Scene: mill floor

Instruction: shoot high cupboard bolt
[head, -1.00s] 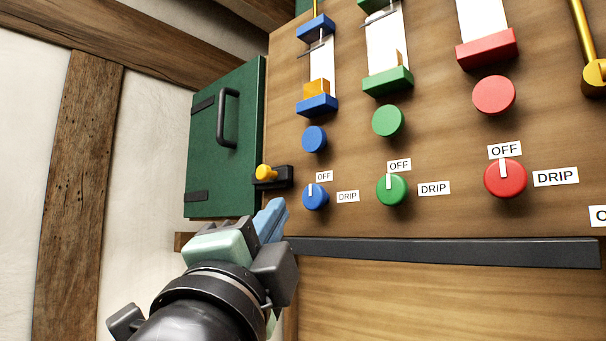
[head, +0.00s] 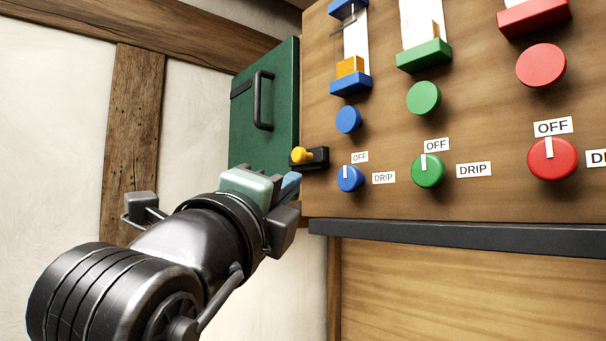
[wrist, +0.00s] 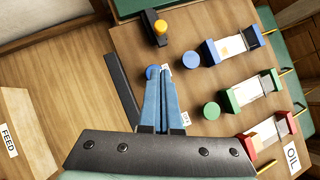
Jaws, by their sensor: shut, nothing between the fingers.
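The high cupboard is a green door (head: 283,112) with a dark pull handle (head: 263,100), at the left end of the wooden panel. It looks shut. The knob also shows at the top of the wrist view (wrist: 160,28). My gripper (head: 290,183) is just below the bolt, partly hidden by its own body. In the wrist view its blue fingers (wrist: 166,75) are together and empty, pointing toward the bolt, apart from it.
Right of the bolt are a blue dial (head: 350,179), a green dial (head: 428,171) and a red dial (head: 553,159), with round buttons and oilers above. A dark ledge (head: 450,237) runs below the panel. A timber post (head: 135,130) and pale wall stand left.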

